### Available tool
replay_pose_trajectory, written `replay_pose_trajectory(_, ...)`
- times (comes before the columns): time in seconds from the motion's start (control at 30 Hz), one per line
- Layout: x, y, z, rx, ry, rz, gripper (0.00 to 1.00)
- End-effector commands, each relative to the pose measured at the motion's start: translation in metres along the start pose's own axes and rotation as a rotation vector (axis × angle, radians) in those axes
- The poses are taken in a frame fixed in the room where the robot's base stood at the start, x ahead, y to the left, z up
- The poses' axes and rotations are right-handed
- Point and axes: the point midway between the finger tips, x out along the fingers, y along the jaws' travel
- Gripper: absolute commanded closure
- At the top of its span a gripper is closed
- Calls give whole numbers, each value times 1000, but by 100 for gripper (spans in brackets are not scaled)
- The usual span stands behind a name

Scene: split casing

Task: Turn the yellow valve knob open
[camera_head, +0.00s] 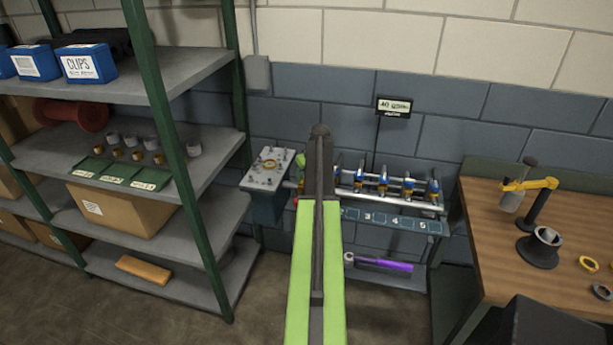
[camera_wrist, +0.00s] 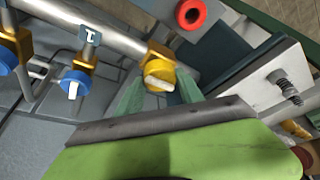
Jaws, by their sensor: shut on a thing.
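The yellow valve knob (camera_wrist: 158,76) sits on a brass valve body on the pipe in the wrist view. Its white pointer bar lies nearly level in the picture. My gripper (camera_wrist: 157,96) has its green fingers on both sides of the knob and is shut on it. In the head view my arm covers the knob, and only a bit of my gripper (camera_head: 301,160) shows beside the arm. Neighbouring valves on the same pipe have blue knobs (camera_wrist: 75,83) with white bars.
The valve rail (camera_head: 388,200) runs right from my arm, with numbered plates below. A metal box (camera_head: 268,200) stands left of it. A purple-handled tool (camera_head: 384,264) lies on a low shelf. Green-post shelving (camera_head: 160,90) is left, a wooden bench (camera_head: 500,245) right.

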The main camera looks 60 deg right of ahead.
Motion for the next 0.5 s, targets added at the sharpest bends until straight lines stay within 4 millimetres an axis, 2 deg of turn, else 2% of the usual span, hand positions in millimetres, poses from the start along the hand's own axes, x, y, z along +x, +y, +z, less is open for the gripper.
replay_pose_trajectory(0.03, 0, 3, 3, 0, -6, 6, 97)
replay_pose_trajectory(0.07, 0, 3, 3, 0, -6, 6, 54)
replay_pose_trajectory(0.2, 0, 2, 2, 1, -4, 4, 35)
replay_pose_trajectory(0.5, -1, 1, 0, 1, -1, 3, 34)
